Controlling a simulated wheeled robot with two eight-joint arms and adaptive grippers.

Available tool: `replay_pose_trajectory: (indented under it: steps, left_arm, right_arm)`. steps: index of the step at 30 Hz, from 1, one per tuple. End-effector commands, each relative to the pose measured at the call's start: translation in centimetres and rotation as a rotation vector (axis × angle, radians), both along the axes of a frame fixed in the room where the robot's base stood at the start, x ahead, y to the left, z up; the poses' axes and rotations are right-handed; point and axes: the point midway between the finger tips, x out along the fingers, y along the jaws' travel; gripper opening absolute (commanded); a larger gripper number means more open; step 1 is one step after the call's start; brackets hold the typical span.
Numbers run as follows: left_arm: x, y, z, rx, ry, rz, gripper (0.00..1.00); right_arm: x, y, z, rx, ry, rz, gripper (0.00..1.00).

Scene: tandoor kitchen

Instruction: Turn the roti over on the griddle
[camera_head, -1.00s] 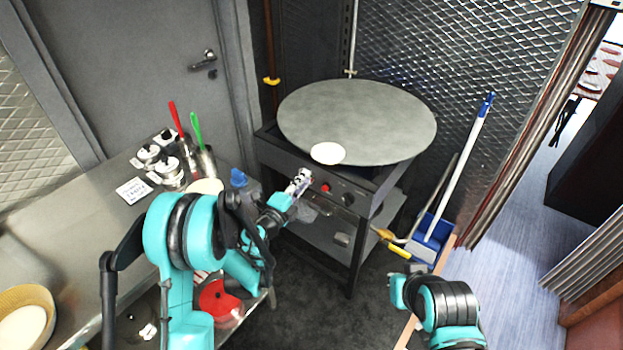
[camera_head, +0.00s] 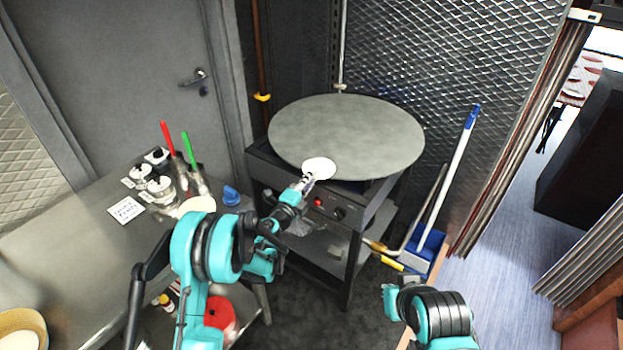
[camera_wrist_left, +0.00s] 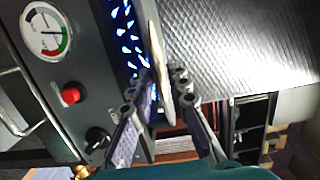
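The roti (camera_head: 319,167) is a pale round disc at the near edge of the large grey round griddle (camera_head: 360,130). My left gripper (camera_head: 308,181) is at the roti's near edge. In the left wrist view the roti (camera_wrist_left: 158,62) shows edge-on as a thin beige strip between the two fingers of the left gripper (camera_wrist_left: 163,82). The fingers stand apart, one on each side of the rim, with some gap visible; firm contact cannot be made out. The griddle surface (camera_wrist_left: 235,45) fills the upper right there. My right gripper (camera_head: 390,300) is low at the front right, its fingers unclear.
The griddle stand has a red knob (camera_head: 318,202) on its front panel. A steel counter (camera_head: 75,230) with jars and red and green handled utensils stands left. A broom and blue dustpan (camera_head: 428,250) lean at the right. Dark floor lies between.

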Motion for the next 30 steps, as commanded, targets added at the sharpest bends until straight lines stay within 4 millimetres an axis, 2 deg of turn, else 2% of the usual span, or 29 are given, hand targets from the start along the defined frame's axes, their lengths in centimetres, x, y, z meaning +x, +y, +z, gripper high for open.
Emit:
replay_pose_trajectory:
  steps: [8, 12, 19, 25, 30]
  left_arm:
    - [0.1, 0.0, 0.0, 0.000, 0.000, 0.000, 0.17]
    - [0.1, 0.0, 0.0, 0.000, 0.000, 0.000, 0.00]
    - [0.1, 0.0, 0.3, 0.000, 0.000, 0.000, 0.00]
    - [0.1, 0.0, 2.7, 0.000, 0.000, 0.000, 0.00]
    - [0.1, 0.0, 2.6, 0.000, 0.000, 0.000, 0.00]
  right_arm:
    - [0.0, 0.0, 0.0, 0.000, 0.000, 0.000, 0.00]
    - [0.0, 0.0, 0.0, 0.000, 0.000, 0.000, 0.00]
    - [0.0, 0.0, 0.2, 0.000, 0.000, 0.000, 0.00]
    - [0.0, 0.0, 1.5, 0.000, 0.000, 0.000, 0.00]
    - [0.0, 0.0, 1.4, 0.000, 0.000, 0.000, 0.00]
